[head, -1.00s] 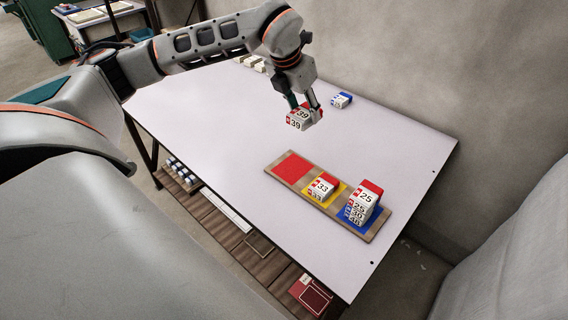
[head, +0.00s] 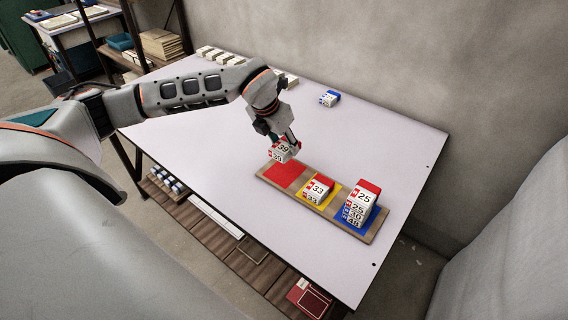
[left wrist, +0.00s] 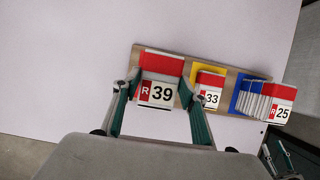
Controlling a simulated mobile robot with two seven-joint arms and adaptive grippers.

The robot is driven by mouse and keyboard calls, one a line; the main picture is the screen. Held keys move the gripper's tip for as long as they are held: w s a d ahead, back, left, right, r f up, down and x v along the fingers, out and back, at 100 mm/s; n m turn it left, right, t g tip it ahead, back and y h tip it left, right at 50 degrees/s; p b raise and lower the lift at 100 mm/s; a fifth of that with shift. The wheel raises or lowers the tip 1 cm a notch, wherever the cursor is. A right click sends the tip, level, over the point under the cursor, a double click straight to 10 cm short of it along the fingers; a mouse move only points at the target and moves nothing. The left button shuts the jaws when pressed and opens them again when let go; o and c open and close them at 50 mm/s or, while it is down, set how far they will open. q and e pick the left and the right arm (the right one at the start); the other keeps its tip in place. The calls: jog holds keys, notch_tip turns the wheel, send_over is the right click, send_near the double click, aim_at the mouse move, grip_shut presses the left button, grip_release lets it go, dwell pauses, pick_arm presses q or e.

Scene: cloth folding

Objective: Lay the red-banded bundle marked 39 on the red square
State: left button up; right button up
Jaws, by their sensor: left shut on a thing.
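My left gripper (head: 288,145) is shut on the white bundle marked 39 (head: 279,156), which has a red band. In the left wrist view the bundle (left wrist: 157,93) sits between the two green fingers, its 39 and red R label facing the camera. The red square (head: 284,177) is the left end field of a wooden board (head: 329,210). It is bare where it shows. The bundle is over its far part in the head view; I cannot tell whether they touch. Part of what looks like my right gripper (left wrist: 279,159) shows at the lower right of the left wrist view.
A bundle marked 33 (head: 318,190) lies on the yellow square. A stack topped by a bundle marked 25 (head: 364,196) stands on the blue square. The table (head: 195,130) left of the board is clear.

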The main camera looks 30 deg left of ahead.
aim_at(277, 150)
pick_arm(q)
jog(key=shift+f+b, duration=0.3)
jog(key=shift+f, duration=3.7)
jog(key=shift+f, duration=0.1)
jog(key=shift+f, duration=0.15)
jog(key=o, duration=1.1)
jog(key=shift+r, duration=0.4)
jog(key=p+v, duration=0.1)
jog(key=v, duration=1)
jog(key=shift+s+r, duration=0.15)
jog(key=shift+r, duration=0.2)
